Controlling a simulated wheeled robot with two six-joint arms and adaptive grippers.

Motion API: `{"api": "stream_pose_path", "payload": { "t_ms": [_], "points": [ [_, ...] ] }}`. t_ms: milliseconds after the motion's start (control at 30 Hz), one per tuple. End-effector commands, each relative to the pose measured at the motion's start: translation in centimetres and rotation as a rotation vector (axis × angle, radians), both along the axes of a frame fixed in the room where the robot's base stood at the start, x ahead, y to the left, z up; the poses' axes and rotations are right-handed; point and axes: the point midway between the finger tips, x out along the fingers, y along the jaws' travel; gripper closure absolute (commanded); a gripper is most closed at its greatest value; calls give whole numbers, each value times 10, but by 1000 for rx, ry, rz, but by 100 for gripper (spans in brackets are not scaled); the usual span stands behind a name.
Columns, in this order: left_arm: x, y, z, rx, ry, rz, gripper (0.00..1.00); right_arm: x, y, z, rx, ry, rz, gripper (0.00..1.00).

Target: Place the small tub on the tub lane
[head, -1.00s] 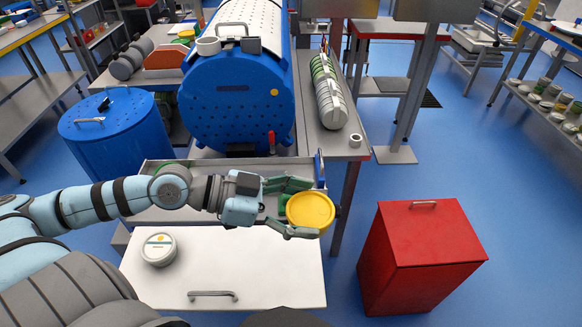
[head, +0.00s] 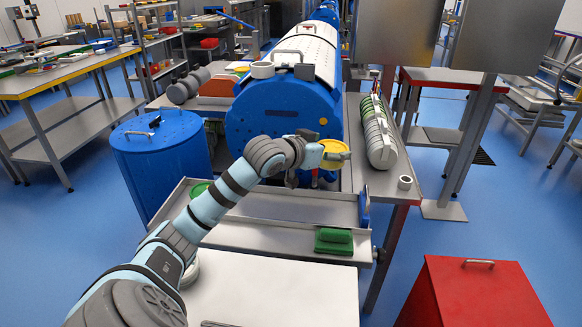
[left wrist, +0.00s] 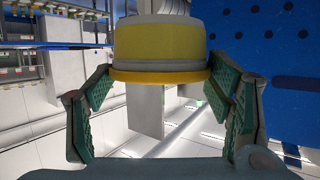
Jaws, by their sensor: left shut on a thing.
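The small tub, with a yellow lid (head: 331,157), is in my left gripper (head: 338,154) in front of the right side of the blue drum. A row of round grey and green tubs (head: 379,135) lies on the bench right of the drum; I cannot tell whether this is the tub lane. My right gripper is not in view.
The blue perforated drum (head: 275,115) stands close behind the tub. Below is a grey tray (head: 270,235) with a green block (head: 334,240). A small white ring (head: 405,182) sits on the bench. A red bin (head: 475,295) is at front right, a blue barrel (head: 160,160) at left.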

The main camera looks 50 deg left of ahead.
Motion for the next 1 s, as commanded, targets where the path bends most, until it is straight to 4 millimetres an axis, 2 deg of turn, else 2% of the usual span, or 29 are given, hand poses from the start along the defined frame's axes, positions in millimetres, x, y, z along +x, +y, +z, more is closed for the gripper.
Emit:
{"api": "stream_pose_path", "payload": {
  "t_ms": [33, 200, 300, 467, 600, 700, 967, 1000],
  "points": [
    [-1, 0, -22, -2, 6, -1, 61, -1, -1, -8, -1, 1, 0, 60],
    [-1, -1, -86, -2, 5, -2, 61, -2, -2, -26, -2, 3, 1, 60],
    [-1, 0, -111, 1, 3, -3, 61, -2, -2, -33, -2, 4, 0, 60],
    [-1, 0, -134, 1, 1, -4, 61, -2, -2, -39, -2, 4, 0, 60],
    [-1, -1, -167, 1, 1, -4, 61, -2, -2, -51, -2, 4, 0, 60],
    [-1, -1, -178, 2, 0, -4, 61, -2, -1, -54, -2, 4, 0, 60],
    [-1, -1, -178, 3, 0, -4, 61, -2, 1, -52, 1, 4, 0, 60],
    [-1, -1, -179, 3, 1, -4, 25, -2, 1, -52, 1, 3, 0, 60]
  ]
}}
